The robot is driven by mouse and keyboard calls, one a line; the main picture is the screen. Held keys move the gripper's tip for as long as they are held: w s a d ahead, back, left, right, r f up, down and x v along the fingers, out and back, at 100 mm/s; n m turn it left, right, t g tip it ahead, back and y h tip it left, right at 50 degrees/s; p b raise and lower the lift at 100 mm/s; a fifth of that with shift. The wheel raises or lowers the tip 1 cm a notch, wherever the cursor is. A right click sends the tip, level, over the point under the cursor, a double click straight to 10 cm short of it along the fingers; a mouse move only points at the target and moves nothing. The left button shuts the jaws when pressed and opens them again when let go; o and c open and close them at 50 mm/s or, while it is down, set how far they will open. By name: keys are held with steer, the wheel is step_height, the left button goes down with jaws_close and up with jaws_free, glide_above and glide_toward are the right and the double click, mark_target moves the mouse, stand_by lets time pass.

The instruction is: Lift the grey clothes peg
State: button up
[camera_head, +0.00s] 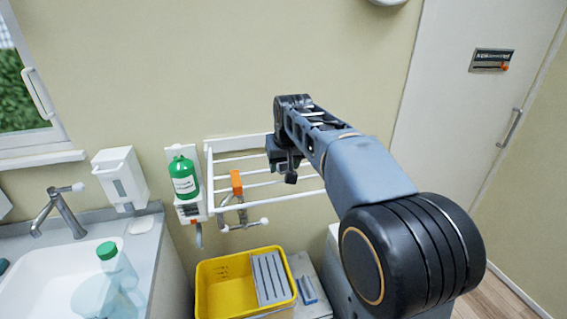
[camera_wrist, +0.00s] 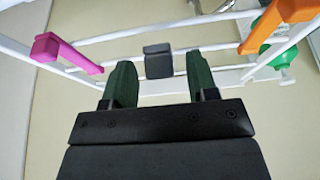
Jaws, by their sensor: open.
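The grey clothes peg (camera_wrist: 158,61) is a dark grey block on a white bar of the wall rack, near the top middle of the wrist view. My gripper (camera_wrist: 158,68) is open, with one green finger on each side of the peg in that view. A gap shows between the peg and each finger, and I cannot tell the depth between them. In the head view my gripper (camera_head: 281,165) is in front of the white rack (camera_head: 216,160). I cannot make out the grey peg for certain there.
A pink peg (camera_wrist: 65,50) is left of my gripper and an orange peg (camera_wrist: 260,30) is right. The orange peg also shows in the head view (camera_head: 237,182), near a green bottle (camera_head: 183,178). A yellow crate (camera_head: 222,263) stands below the rack.

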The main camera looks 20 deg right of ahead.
jaws_close()
stand_by(0.4)
